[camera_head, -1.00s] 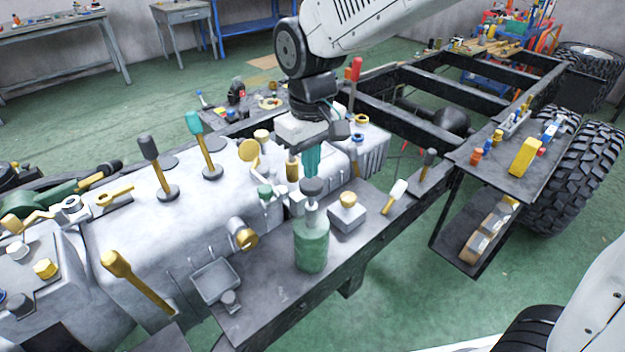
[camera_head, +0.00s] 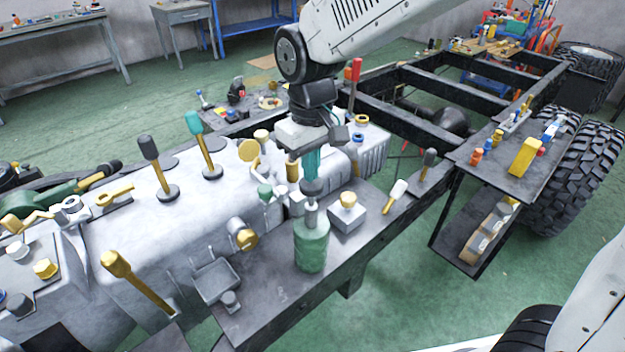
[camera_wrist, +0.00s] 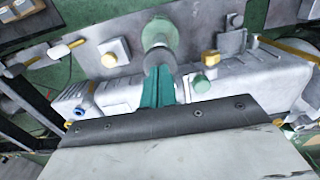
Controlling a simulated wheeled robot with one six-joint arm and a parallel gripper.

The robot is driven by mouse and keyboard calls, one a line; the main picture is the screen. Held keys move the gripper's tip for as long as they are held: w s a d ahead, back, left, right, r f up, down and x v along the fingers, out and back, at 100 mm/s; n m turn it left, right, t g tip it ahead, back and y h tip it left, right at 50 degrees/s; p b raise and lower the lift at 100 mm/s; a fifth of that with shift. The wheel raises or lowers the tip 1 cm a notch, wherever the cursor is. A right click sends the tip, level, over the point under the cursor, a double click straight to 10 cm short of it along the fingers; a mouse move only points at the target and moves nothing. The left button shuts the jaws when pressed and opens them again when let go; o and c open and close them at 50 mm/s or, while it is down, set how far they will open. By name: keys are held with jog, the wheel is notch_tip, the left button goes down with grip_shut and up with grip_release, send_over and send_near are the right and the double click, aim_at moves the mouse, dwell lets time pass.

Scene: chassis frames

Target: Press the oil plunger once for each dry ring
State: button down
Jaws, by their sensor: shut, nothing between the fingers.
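The green oil bottle (camera_head: 311,248) stands upright on the dark bench ledge, with a dark grey plunger cap (camera_head: 312,188) on its top. My gripper (camera_head: 312,176) is shut, its teal fingers pointing down right above the cap. The fingertips appear to touch the cap or sit very close to it. In the wrist view the shut teal fingers (camera_wrist: 158,88) reach toward the grey cap (camera_wrist: 159,57), with the green bottle (camera_wrist: 159,36) beyond. Tan and grey ring-like pieces (camera_head: 490,235) rest on a lower shelf at right. I cannot tell which are dry.
A grey block with a yellow knob (camera_head: 347,212) stands close right of the bottle. Levers rise from the grey casing (camera_head: 200,215) behind. A small dark table (camera_head: 500,180) stands at right.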

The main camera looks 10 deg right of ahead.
jog(key=shift+f, duration=1.55)
jog(key=shift+r, duration=3.85)
jog(key=s+d+r+m+t, duration=0.1)
jog(key=s+d+m, duration=0.5)
jog(key=s+d, duration=1.3)
jog(key=shift+s+d+r+m, duration=0.25)
jog(key=shift+d+r+m, duration=0.15)
jog(key=shift+d+r, duration=0.4)
jog(key=shift+d+f, duration=0.1)
jog(key=shift+f, duration=0.05)
